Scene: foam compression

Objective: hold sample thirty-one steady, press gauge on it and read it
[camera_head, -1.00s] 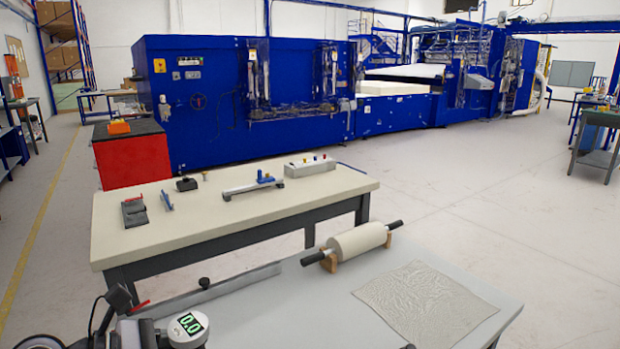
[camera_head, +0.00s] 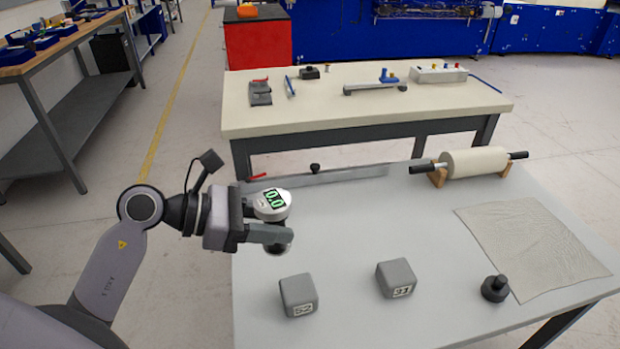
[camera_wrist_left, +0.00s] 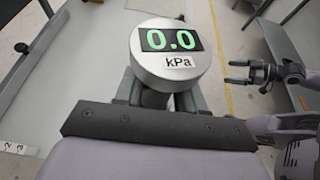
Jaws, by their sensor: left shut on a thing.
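My left gripper (camera_head: 268,225) is shut on the round gauge (camera_head: 270,204), holding it above the left side of the grey table. The gauge's display reads 0.0; in the left wrist view it reads 0.0 kPa (camera_wrist_left: 170,40). Two grey foam cubes stand apart on the table below. The gauge touches neither cube. My right gripper (camera_wrist_left: 235,72) shows empty and open in the left wrist view.
A black knobbed weight (camera_head: 495,289) stands right of the cubes. A thin textured sheet (camera_head: 533,245) and a roller on wooden supports (camera_head: 475,162) lie farther right and back. A metal strip (camera_head: 330,178) lies along the back edge. A cream bench (camera_head: 360,110) with tools stands behind.

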